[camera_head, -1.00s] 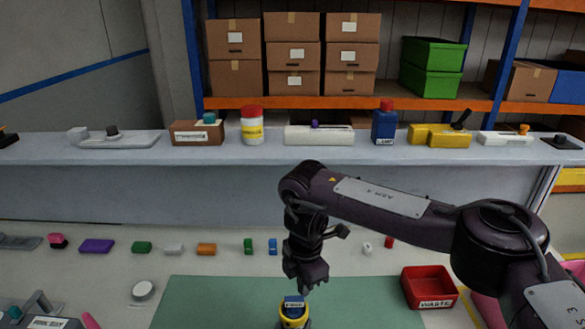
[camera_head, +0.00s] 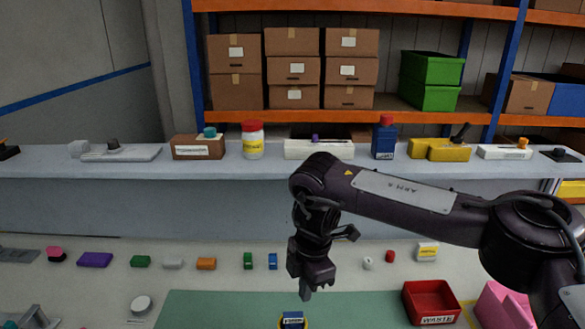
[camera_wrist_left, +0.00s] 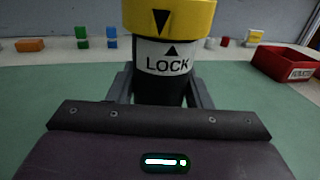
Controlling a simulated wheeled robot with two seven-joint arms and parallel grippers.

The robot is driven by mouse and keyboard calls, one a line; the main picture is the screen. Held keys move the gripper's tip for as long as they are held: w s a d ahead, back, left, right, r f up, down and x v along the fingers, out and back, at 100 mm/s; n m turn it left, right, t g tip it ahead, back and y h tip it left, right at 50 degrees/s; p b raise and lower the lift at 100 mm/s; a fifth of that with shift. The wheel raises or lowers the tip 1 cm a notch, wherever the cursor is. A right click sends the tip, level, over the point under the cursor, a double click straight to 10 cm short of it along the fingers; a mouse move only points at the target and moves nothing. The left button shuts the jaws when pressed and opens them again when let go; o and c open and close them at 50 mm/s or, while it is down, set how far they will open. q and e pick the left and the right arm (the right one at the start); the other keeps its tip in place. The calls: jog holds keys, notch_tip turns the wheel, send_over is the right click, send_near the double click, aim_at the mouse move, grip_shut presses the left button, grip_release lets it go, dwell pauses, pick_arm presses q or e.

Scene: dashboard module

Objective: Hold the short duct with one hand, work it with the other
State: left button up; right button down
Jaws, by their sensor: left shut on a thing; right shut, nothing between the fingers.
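The short duct is a dark cylinder (camera_wrist_left: 160,92) with a white LOCK label and a yellow collar (camera_wrist_left: 172,14). The collar's down arrow sits slightly left of the label's up arrow.
The duct is over a green mat (camera_head: 220,308). A red waste bin (camera_head: 431,301) stands to the right, beside a pink container (camera_head: 503,305). Several small coloured blocks (camera_head: 95,260) line the table behind. A grey ledge (camera_head: 250,175) with bottles and boxes is farther back.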

pick_arm(q)
jog(key=shift+a+f, duration=0.1)
jog(key=shift+f, duration=0.05)
pick_arm(e)
jog(key=s+d+r+m+y, duration=0.1)
jog(key=s+d+m+y, duration=0.3)
jog(key=m+y, duration=0.1)
notch_tip(320, 180, down, 7)
jog(key=shift+a, duration=0.25)
pick_arm(q)
jog(key=shift+s, duration=0.1)
pick_arm(e)
jog(key=shift+a+r, duration=0.1)
jog(key=shift+a, duration=0.35)
dwell(0.7)
